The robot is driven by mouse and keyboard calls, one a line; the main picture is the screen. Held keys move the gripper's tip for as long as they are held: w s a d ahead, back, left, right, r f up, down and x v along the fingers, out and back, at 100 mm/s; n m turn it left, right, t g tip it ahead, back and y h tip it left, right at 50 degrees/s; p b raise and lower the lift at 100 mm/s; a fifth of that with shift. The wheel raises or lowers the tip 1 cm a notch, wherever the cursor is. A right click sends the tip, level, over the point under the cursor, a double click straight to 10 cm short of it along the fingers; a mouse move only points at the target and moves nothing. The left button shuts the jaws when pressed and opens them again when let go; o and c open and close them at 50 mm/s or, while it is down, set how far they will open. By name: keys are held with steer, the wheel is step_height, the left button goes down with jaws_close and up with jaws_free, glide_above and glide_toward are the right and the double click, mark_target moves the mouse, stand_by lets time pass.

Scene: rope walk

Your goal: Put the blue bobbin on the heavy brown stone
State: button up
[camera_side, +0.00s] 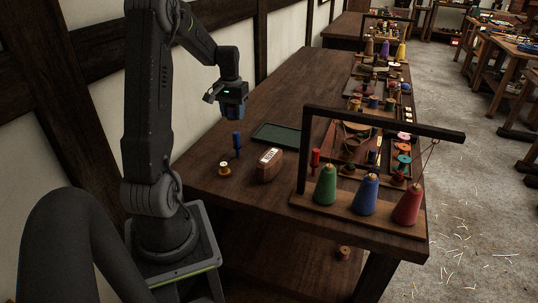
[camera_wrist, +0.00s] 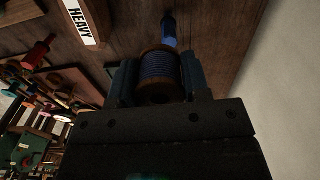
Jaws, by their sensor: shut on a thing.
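My gripper (camera_side: 232,104) is raised above the table near its left edge. In the wrist view, the gripper (camera_wrist: 158,84) is shut on a bobbin wound with blue thread (camera_wrist: 160,68) with brown wooden ends. The heavy brown stone (camera_side: 269,168) sits on the table, lower than my gripper and to its right, with a white label on top. In the wrist view the stone's label (camera_wrist: 82,20) reads HEAVY, and the stone is cut off by the top edge. No bobbin rests on the stone.
A green tray (camera_side: 277,135) lies behind the stone. A dark wooden frame (camera_side: 385,122) with green, blue and red cones stands to the right.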

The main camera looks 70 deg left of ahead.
steer(key=s+d, duration=0.2)
steer(key=d, duration=0.3)
glide_above(270, 155)
step_height(270, 155, down, 6)
steer(key=shift+f, duration=2.05)
steer(key=shift+f, duration=0.2)
steer(key=o, duration=0.9)
